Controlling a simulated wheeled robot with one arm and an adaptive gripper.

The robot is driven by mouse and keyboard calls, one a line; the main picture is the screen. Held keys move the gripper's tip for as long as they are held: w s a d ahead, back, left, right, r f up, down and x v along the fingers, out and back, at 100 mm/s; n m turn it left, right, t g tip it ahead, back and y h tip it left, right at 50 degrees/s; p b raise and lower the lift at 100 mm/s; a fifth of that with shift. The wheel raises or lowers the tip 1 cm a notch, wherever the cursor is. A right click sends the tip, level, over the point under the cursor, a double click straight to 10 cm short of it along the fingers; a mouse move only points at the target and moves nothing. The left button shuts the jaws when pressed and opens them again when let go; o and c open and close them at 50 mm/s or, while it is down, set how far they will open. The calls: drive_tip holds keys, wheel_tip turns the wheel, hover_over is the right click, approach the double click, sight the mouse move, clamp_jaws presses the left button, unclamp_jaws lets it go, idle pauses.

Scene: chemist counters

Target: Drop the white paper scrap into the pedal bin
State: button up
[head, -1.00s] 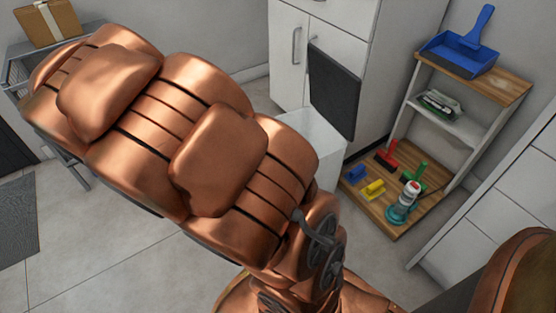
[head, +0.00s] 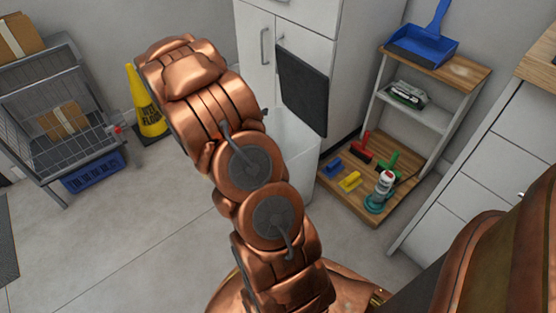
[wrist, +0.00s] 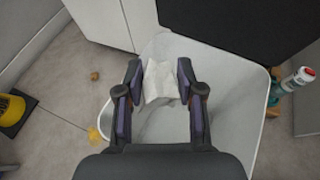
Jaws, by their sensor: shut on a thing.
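The white paper scrap (wrist: 160,82) is crumpled and sits between the fingertips of my gripper (wrist: 160,74), which is shut on it. In the wrist view, the scrap and fingers are over the open mouth of the white pedal bin (wrist: 232,62); the height above it is hard to judge. The bin's dark lid (wrist: 230,22) is raised behind. In the head view the bin (head: 297,145) stands by the cabinet with its lid (head: 303,90) up. My arm hides part of the bin there, and my gripper and the scrap do not show.
A wooden-shelved rack (head: 365,200) with brushes and a teal bottle (head: 380,192) stands right of the bin. A yellow wet-floor sign (head: 147,105) and wire cart (head: 60,115) are at left. A small brown bit (wrist: 95,76) lies on the floor.

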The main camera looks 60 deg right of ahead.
drive_tip(key=s+d+f+m+g, duration=0.2)
drive_tip(key=s+d, duration=0.2)
drive_tip(key=s, duration=0.3)
wheel_tip(320, 180, down, 6)
drive_tip(key=b, duration=0.2)
drive_tip(key=shift+w+b, duration=0.2)
drive_tip(key=shift+b, duration=0.15)
drive_tip(key=o, duration=0.7)
drive_tip(key=shift+o, duration=0.2)
drive_tip(key=v, duration=1.2)
drive_tip(key=shift+w, duration=0.1)
